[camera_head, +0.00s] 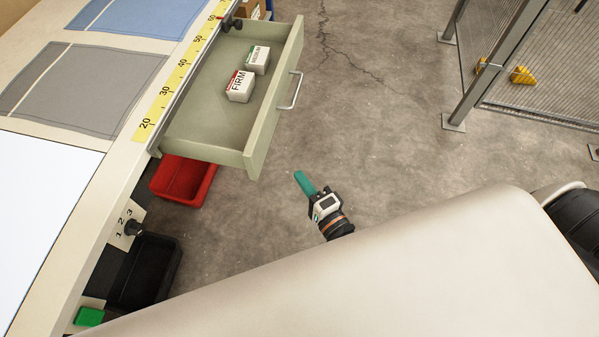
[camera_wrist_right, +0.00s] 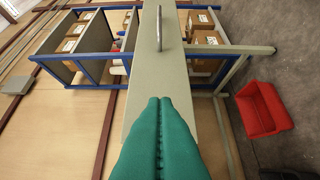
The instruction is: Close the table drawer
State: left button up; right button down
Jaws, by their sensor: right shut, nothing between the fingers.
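The table drawer (camera_head: 222,121) is pulled out from the table (camera_head: 62,265) in the head view. It is pale green with a metal handle (camera_head: 291,90) on its front panel. Two small white boxes labelled FIRM (camera_head: 239,88) and MEDIUM (camera_head: 257,62) stand inside it. My right gripper (camera_head: 303,180), with green fingers, is shut and empty, below and to the right of the drawer front, apart from it in the head view. In the right wrist view, the shut fingers (camera_wrist_right: 166,105) point toward the drawer front (camera_wrist_right: 150,72) and its handle (camera_wrist_right: 159,28). Whether they touch it I cannot tell. My left gripper is not in view.
A red bin (camera_head: 183,180) and a black bin (camera_head: 146,272) sit below the table edge. Grey and blue fabric pieces lie on the tabletop. A metal fence (camera_head: 530,77) stands at the upper right. The floor right of the drawer is clear.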

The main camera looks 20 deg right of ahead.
send_near(264, 145)
jog(key=w+d, duration=0.2)
jog(key=w, duration=0.2)
jog(key=shift+w+a+r+p, duration=0.1)
jog(key=shift+w+a+p, duration=0.15)
jog(key=shift+a, duration=0.3)
jog(key=shift+w+a+r+p, duration=0.1)
jog(key=shift+w+a+p, duration=0.15)
jog(key=shift+a, duration=0.3)
jog(key=shift+w+a+f, duration=0.1)
jog(key=shift+w+a, duration=0.2)
jog(key=shift+a, duration=0.2)
